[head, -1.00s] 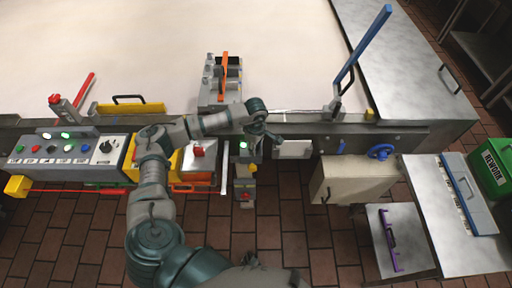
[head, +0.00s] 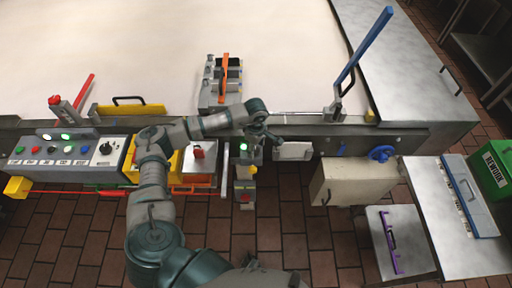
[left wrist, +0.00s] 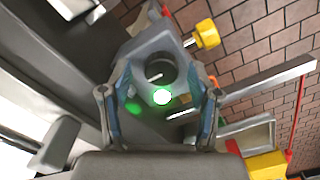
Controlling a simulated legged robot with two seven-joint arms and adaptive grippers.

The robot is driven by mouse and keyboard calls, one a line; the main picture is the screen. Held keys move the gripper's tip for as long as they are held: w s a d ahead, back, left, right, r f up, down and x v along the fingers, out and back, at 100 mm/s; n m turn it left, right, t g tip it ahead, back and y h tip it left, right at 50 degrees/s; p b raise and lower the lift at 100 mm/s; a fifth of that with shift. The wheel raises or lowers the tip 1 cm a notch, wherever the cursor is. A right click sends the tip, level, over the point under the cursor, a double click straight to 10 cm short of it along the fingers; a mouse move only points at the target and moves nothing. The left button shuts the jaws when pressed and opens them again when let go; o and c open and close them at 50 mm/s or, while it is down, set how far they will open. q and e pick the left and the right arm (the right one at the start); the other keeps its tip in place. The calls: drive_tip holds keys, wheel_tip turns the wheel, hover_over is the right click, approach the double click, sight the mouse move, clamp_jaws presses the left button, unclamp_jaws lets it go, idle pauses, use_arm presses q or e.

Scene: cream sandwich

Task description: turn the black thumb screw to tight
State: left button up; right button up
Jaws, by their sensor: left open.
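A dark round knob (left wrist: 160,68) with a white mark sits on top of a grey block (left wrist: 140,60) in the left wrist view; it looks like the black thumb screw. A lit green lamp (left wrist: 162,97) is just below it in that view. My left gripper (left wrist: 159,95) is open, its two fingers spread to either side of the block's near part. I cannot tell whether they touch it. In the head view my left gripper (head: 262,136) hangs over the block near the green lamp (head: 243,146) and hides the knob. My right gripper is not in view.
A yellow knob (left wrist: 206,34) sticks out from the block's side. A control panel (head: 65,148) with several buttons is at the left. An orange-handled fixture (head: 224,82) stands behind the arm on the pale belt (head: 160,50). A blue lever (head: 362,45) rises to the right.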

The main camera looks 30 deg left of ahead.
sight(256, 149)
use_arm(q)
wheel_tip(256, 149, up, 12)
drive_tip(key=shift+f, duration=0.25)
drive_tip(key=shift+w+a, duration=0.1)
